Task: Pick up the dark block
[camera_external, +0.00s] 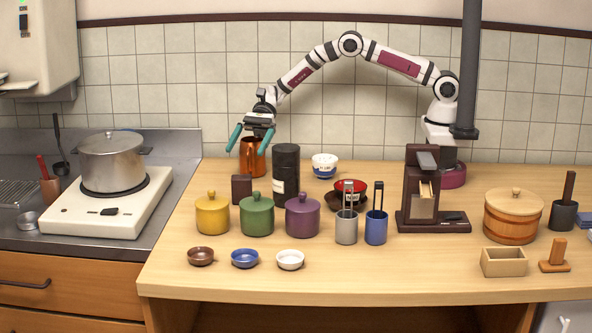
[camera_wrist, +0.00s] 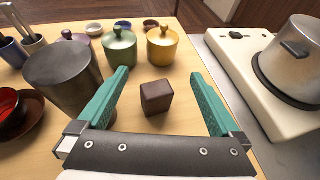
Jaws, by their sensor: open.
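The dark block (camera_external: 242,189) is a small dark brown cuboid standing on the wooden table, left of the tall black canister (camera_external: 286,172) and behind the yellow and green pots. In the wrist view the dark block (camera_wrist: 156,97) lies beyond and between the teal fingers. My gripper (camera_external: 251,138) is open and empty, above and behind the block, in front of or over the copper cup (camera_external: 252,160). In the wrist view my gripper (camera_wrist: 161,88) has its fingers spread wide, with neither touching the block.
The yellow pot (camera_external: 212,214), green pot (camera_external: 257,215) and purple pot (camera_external: 302,215) stand in a row before the block. A white stove (camera_external: 105,222) with a steel pot (camera_external: 112,163) is at the left. The black canister (camera_wrist: 65,72) is close beside the left finger.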

